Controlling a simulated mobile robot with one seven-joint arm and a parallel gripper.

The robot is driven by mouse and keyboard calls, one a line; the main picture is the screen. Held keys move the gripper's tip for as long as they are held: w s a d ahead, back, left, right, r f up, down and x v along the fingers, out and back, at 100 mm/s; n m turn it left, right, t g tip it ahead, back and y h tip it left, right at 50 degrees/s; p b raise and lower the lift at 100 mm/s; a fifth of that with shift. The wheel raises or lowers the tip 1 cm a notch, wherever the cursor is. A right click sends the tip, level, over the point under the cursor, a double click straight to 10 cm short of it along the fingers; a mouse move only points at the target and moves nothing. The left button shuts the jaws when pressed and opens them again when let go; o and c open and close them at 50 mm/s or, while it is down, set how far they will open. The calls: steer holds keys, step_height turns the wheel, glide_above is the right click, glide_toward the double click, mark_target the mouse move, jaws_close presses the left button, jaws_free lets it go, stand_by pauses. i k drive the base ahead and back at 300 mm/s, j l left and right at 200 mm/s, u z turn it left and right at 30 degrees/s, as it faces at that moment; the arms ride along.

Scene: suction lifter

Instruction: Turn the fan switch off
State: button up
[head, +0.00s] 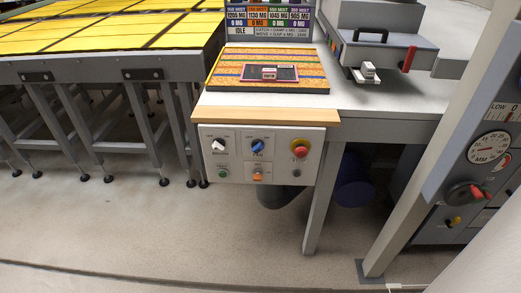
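A pale grey control panel (237,163) hangs below the wooden front edge of a workbench, in the middle of the head view. The fan switch (257,146) is a blue rotary knob at the panel's upper middle, with a label below it that looks like FAN. Small markings sit at the knob's upper left and upper right. The knob looks tilted, but it is too small to tell surely which marking it points to. Nothing covers it. My gripper is not in view.
Small green (222,173) and orange (258,176) controls sit below. Bare floor (150,235) lies in front. A grey post (440,135) slants across the right.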

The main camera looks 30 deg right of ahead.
mark_target(257, 145)
steer(key=j+z, duration=0.25)
steer(key=z, duration=0.15)
steer(key=j+z, duration=0.45)
steer(key=z, duration=0.3)
